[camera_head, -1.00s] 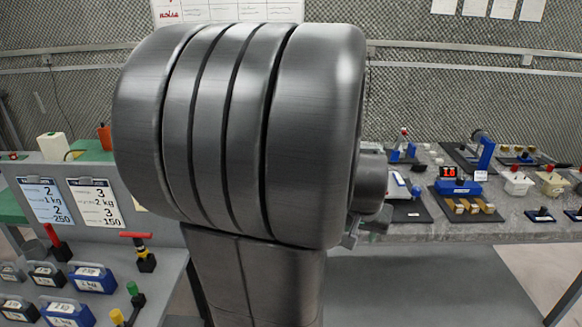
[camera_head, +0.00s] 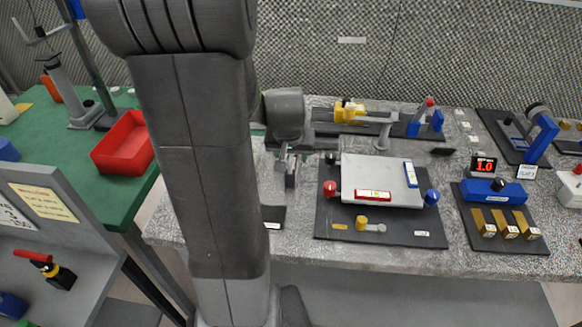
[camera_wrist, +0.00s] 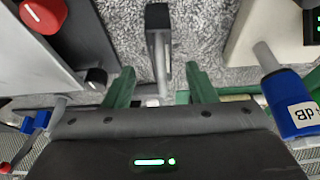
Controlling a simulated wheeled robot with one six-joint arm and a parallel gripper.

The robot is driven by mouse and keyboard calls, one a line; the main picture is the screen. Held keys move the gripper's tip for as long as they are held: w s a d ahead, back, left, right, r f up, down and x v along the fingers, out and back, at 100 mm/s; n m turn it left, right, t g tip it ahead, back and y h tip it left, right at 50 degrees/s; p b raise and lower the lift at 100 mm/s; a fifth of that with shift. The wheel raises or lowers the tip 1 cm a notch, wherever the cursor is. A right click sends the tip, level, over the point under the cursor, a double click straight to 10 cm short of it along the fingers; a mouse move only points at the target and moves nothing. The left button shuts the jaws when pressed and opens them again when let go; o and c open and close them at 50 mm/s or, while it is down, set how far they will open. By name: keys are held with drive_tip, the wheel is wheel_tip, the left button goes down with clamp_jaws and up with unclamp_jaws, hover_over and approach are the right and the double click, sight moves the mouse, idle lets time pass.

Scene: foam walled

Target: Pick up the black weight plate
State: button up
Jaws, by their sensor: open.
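My gripper (camera_head: 291,175) is open over the left part of the grey speckled bench in the head view. In the wrist view its two green fingers (camera_wrist: 162,88) stand apart. Between and beyond them is a narrow grey bar with a black block (camera_wrist: 158,17) at its far end; I see nothing gripped. No black weight plate can be told for certain. A small dark piece with a white label (camera_head: 272,217) lies below my gripper in the head view, partly hidden by my arm.
A grey box on a black board (camera_head: 375,232), with red and blue knobs, stands right of my gripper. A blue unit (camera_head: 493,192) with yellow blocks is further right. A red tray (camera_head: 124,143) sits on the green table at left. My arm hides part of the bench.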

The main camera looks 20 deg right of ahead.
drive_tip(key=shift+f, duration=0.3)
drive_tip(key=shift+x, duration=2.4)
drive_tip(key=shift+w, duration=0.1)
clamp_jaws()
drive_tip(key=shift+r, duration=0.1)
